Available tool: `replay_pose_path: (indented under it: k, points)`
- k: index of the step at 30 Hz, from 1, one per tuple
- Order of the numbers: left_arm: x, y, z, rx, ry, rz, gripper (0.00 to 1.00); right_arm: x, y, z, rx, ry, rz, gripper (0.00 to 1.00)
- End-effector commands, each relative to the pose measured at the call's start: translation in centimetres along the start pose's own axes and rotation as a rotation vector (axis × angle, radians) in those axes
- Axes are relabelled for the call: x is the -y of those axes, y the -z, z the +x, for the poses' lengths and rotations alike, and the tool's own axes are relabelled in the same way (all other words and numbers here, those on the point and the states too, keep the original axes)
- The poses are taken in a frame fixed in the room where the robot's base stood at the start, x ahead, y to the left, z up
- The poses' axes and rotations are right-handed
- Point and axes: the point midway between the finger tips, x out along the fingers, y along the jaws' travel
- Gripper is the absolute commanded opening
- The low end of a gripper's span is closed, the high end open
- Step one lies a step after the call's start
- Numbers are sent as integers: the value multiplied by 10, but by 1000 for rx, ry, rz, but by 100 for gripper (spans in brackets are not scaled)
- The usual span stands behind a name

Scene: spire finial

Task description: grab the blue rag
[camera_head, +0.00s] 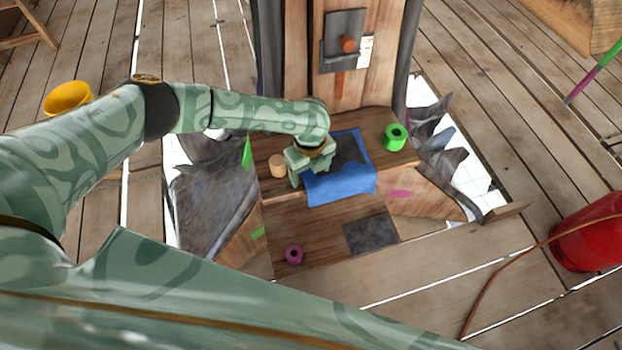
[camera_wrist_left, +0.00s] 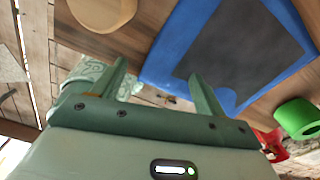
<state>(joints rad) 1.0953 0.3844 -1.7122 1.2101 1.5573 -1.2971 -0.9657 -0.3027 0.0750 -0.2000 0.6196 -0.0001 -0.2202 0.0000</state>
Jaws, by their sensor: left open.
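The blue rag (camera_head: 345,189) lies on the wooden ledge (camera_head: 375,120) and hangs over its front edge. A dark grey patch (camera_head: 348,150) covers part of it. My left gripper (camera_head: 306,183) is at the rag's left front side, open and with nothing seen between its fingers. In the left wrist view, the rag (camera_wrist_left: 178,40) lies just beyond the fingertips (camera_wrist_left: 158,72), with its blue edge near the right finger. I cannot tell whether a finger touches the cloth. My right gripper is not in view.
A tan round piece (camera_head: 277,165) stands left of the rag, a green ring (camera_head: 395,137) right of it. A purple nut (camera_head: 294,255) and dark square (camera_head: 371,233) are on the lower step. A post rises behind. A red tank (camera_head: 590,240) and hose stand at right.

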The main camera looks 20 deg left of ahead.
Motion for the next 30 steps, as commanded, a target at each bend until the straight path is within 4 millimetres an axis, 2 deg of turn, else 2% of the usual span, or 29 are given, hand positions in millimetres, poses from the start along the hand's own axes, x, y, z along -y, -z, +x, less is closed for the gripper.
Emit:
replay_pose_path:
  k: [18,30]
  points:
    - [0,0,9,0,1,1,73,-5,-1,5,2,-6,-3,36]
    - [0,0,8,1,0,1,17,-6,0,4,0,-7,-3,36]
